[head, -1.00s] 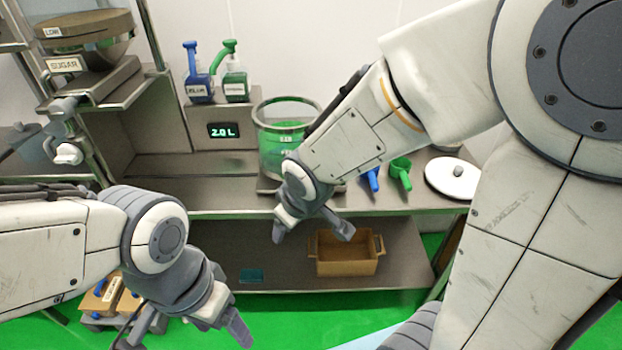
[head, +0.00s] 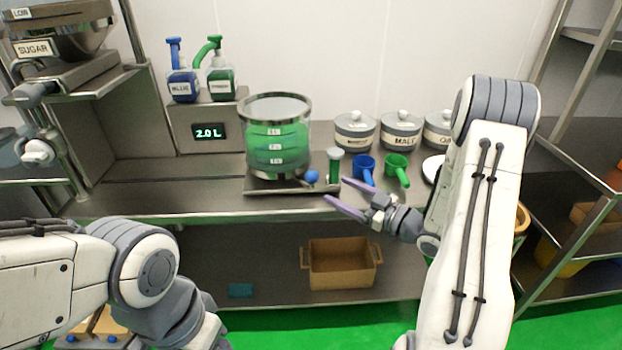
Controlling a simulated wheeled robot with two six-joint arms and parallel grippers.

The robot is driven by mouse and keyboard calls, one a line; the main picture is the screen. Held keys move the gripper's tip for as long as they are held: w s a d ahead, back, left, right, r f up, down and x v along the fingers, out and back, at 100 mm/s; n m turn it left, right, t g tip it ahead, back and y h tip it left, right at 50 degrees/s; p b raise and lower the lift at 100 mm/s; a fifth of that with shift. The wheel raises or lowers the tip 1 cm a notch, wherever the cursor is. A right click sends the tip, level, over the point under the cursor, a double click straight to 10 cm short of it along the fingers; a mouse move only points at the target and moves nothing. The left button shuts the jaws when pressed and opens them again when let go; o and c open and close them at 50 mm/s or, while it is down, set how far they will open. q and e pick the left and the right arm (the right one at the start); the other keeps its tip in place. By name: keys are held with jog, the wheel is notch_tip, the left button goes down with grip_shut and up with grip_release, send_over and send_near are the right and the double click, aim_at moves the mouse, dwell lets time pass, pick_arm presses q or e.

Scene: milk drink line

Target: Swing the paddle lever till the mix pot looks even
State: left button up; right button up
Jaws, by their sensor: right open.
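The mix pot (head: 263,150) is a clear vessel with a metal rim, standing on the counter. It holds green liquid, with a paler band towards the top; I cannot tell how even the mix is. A blue ball knob (head: 311,177) at the pot's lower right looks like the end of the paddle lever; the rest of the lever is hard to make out. My right gripper (head: 335,189) is open and empty, its fingers pointing left, just right of and below the knob, apart from it. My left arm is at the lower left; its fingers are out of sight.
A blue scoop (head: 363,168), a green scoop (head: 397,167) and a green-filled tube (head: 334,167) stand right of the pot. Lidded jars (head: 354,133) line the back. Two pump bottles (head: 183,86) stand above the 2.0 L display (head: 208,131). The counter left of the pot is clear.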

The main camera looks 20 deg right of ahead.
aim_at(311, 176)
jog(key=p+x, duration=0.1)
jog(key=x, duration=0.9)
jog(key=shift+s+r, duration=0.1)
grip_shut()
dwell(1.1)
